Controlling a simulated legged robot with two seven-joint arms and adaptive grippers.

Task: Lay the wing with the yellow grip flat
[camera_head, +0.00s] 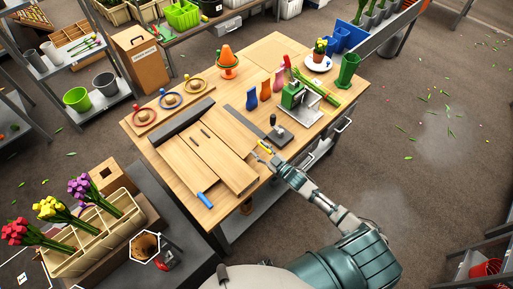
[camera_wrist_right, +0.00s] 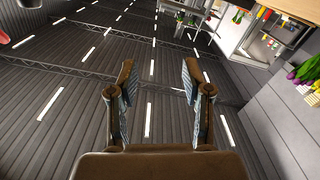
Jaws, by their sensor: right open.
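A set of pale wooden boards lies on the wooden table (camera_head: 262,62). The left wing (camera_head: 182,170) has a blue grip (camera_head: 205,200) at its near end. A middle board (camera_head: 222,160) with dark slots lies beside it. The right wing (camera_head: 236,132) is beside that, with a yellow grip (camera_head: 265,147) at its near right end; I cannot tell how far it is tilted. My right gripper (camera_head: 276,161) is close to the yellow grip; contact is unclear. In the right wrist view its fingers (camera_wrist_right: 160,85) are apart with nothing between them. My left gripper is out of view.
A dark-based clamp-like tool (camera_head: 277,132) stands right of the wing. A green device (camera_head: 293,96) with stems and several colored vases are behind it. The right wrist view mostly shows the ceiling (camera_wrist_right: 60,85).

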